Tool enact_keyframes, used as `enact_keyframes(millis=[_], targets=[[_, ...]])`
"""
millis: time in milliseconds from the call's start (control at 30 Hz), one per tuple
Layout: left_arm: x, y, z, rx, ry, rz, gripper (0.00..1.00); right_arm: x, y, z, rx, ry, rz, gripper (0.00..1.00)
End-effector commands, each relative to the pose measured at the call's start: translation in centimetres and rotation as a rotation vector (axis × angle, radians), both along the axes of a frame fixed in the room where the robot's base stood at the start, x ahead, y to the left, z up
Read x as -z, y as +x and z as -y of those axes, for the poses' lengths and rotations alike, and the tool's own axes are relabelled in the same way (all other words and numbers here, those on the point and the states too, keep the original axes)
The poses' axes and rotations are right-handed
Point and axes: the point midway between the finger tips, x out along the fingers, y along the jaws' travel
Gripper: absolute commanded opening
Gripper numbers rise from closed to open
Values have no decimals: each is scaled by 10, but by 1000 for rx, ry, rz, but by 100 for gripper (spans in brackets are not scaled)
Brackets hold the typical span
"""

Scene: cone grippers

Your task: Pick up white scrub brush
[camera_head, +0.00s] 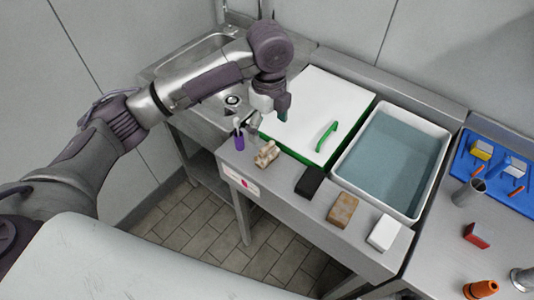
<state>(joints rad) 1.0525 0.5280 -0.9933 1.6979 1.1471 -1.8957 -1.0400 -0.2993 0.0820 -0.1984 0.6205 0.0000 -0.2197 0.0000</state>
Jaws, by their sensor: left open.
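A small white block (384,232) lies at the front edge of the steel counter, at the right end of a row of blocks. It is the only loose white item I can make out that could be the scrub brush; no bristles can be told at this size. My left gripper (266,114) is open and points down over the left end of the counter, near the sink. It is well apart from the white block, up and to the left of it. Nothing shows held in it. My right gripper does not show.
A brown block (342,210), a black block (308,182), a beige item (267,155) and a purple item (239,141) line the front edge. Behind them are a white board with a green handle (327,135) and a water-filled white tub (430,140). A blue tray (512,194) stands right.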

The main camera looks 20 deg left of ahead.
Motion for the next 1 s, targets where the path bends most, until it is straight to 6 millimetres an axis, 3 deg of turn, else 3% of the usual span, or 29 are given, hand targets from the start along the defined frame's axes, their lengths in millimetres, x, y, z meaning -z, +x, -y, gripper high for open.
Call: enact_keyframes(millis=[300,567,833,1000], targets=[[59,-1,0,-3,0,-2,88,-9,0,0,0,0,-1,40],[78,1,-2,-4,0,-1,88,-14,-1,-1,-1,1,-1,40],[116,6,-6,-3,0,-1,88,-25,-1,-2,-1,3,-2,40],[123,6,-6,-2,0,2,88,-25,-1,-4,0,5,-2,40]])
